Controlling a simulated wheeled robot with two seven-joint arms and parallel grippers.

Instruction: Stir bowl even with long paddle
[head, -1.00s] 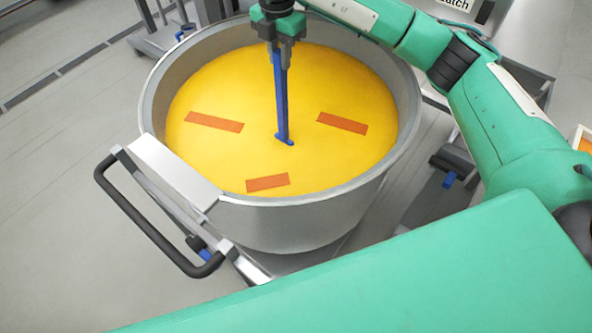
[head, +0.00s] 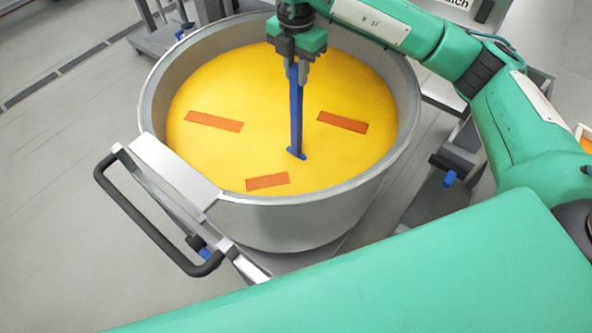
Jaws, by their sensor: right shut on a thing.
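A large grey metal bowl (head: 290,226) holds a smooth yellow filling (head: 225,155). Three orange-brown strips show on the filling: one at the left (head: 214,121), one at the right (head: 342,122) and one at the front (head: 267,181). My right gripper (head: 298,66) is shut on the top of the blue long paddle (head: 296,110), above the bowl. The paddle hangs nearly upright, its foot at the filling right of the bowl's middle. I cannot tell how deep the foot reaches. My left gripper is not in view.
The bowl stands on a wheeled cart with a black push handle (head: 150,228) at the front left. A grey plate (head: 174,171) joins the rim there. Grey frames with blue parts stand behind and at right. Open floor lies at left.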

